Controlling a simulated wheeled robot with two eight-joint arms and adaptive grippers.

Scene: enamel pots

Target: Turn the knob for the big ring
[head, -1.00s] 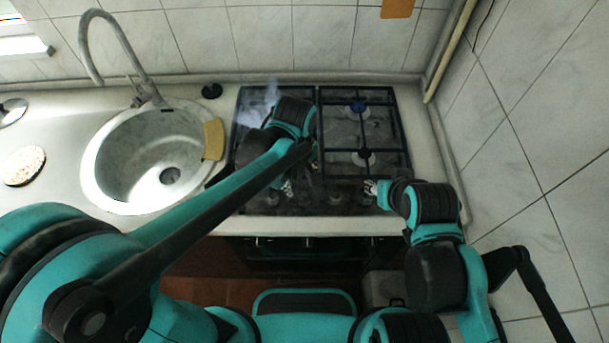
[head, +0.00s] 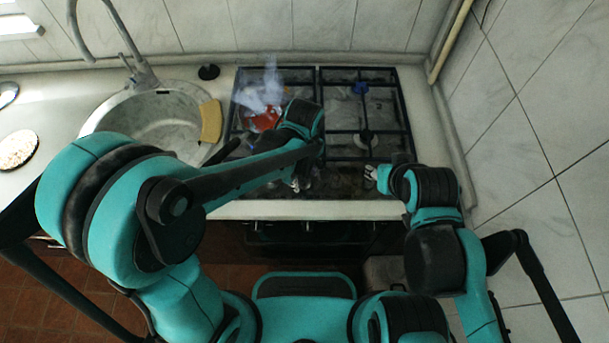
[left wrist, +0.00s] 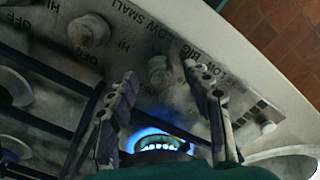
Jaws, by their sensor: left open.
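My left gripper (head: 299,183) is over the front part of the hob, mostly hidden under its arm. In the left wrist view, its two fingers (left wrist: 160,72) are open and apart. A round light knob (left wrist: 158,71) shows between the fingertips, with "LOW BIG" lettering to its right. I cannot tell whether the fingers touch it. Another knob (left wrist: 88,34) sits up and left, near the "LOW SMALL" lettering. A burner (left wrist: 160,146) with a blue flame ring shows between the fingers. My right gripper (head: 371,173) is at the hob's front right; its opening is unclear.
A red pot (head: 264,119) with whitish vapour above it stands at the hob's back left, partly hidden by my left arm. Dark grates (head: 362,132) cover the hob. The sink (head: 155,115) is to the left, with a yellow item (head: 211,121) on its edge. A tiled wall rises at right.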

